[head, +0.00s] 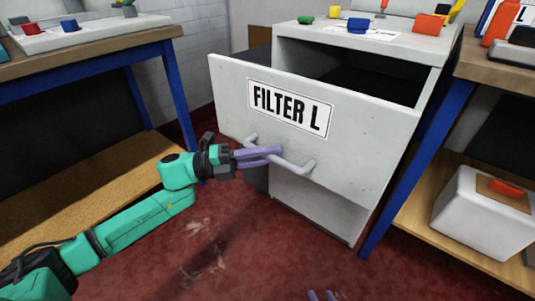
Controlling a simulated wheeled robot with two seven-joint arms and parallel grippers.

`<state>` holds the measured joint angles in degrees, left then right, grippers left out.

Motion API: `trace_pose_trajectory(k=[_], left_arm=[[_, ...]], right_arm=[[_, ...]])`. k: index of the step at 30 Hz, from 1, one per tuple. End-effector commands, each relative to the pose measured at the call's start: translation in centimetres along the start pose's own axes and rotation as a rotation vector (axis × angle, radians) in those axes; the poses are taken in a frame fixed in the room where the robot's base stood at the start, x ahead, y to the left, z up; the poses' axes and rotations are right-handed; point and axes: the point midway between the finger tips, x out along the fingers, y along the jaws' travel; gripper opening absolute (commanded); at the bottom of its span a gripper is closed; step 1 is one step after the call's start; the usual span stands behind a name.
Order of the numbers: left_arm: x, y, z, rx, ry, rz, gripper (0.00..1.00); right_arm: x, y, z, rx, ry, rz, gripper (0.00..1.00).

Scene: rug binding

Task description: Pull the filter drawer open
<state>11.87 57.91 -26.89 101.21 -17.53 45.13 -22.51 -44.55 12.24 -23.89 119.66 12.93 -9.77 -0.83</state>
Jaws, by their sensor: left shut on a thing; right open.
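The filter drawer's pale grey front (230,95) carries a white label (290,108) reading "FILTER L". The front stands out from the grey cabinet (315,205), and a dark space shows behind its top edge, so the drawer is open. A grey bar handle (297,168) crosses the lower part of the front. My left gripper (268,154), with purple fingers, comes in from the left and is shut on the handle's left part. The fingers hide some of the bar. My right gripper (322,295) shows only its purple fingertips at the bottom edge, open and well away from the drawer.
A wooden bench with blue legs (175,95) stands left, its low shelf (85,190) near my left arm. Another blue-legged bench (425,160) stands close right of the cabinet, with a white container (480,215) on its shelf. The red floor (250,250) in front is clear.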

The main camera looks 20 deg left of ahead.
Motion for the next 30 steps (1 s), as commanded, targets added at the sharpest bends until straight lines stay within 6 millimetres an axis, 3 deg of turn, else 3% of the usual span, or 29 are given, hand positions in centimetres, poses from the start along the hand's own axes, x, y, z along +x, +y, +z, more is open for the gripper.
trace_pose_trajectory(k=[7, 8, 9, 10, 23, 26, 30], left_arm=[[0.0, 0.1, 0.0, 0.000, -0.001, 0.001, 0.00], [0.0, 0.1, 0.0, 0.000, -0.001, 0.001, 0.31], [0.0, 0.1, 0.0, 0.000, -0.001, 0.001, 0.47], [0.0, 0.1, 0.0, 0.000, -0.001, 0.001, 0.50], [-0.1, 0.0, 0.0, 0.000, 0.000, 0.000, 0.50], [-0.8, 0.1, 0.0, -0.003, -0.001, 0.001, 0.50], [-3.3, 0.1, 0.0, -0.005, -0.001, 0.004, 0.50]], right_arm=[[0.0, 0.0, 0.0, 0.001, 0.000, 0.000, 0.50], [0.0, 0.0, 0.0, 0.001, -0.001, 0.000, 0.50], [0.0, 0.0, 0.1, 0.002, -0.001, 0.001, 0.50], [0.0, 0.0, 0.1, 0.002, -0.001, 0.001, 0.50], [0.1, -0.1, 0.2, 0.007, -0.003, 0.002, 0.50], [0.0, -0.1, 0.1, 0.007, -0.004, 0.002, 0.50], [-0.1, -0.2, -0.2, 0.005, -0.008, 0.001, 0.50]])
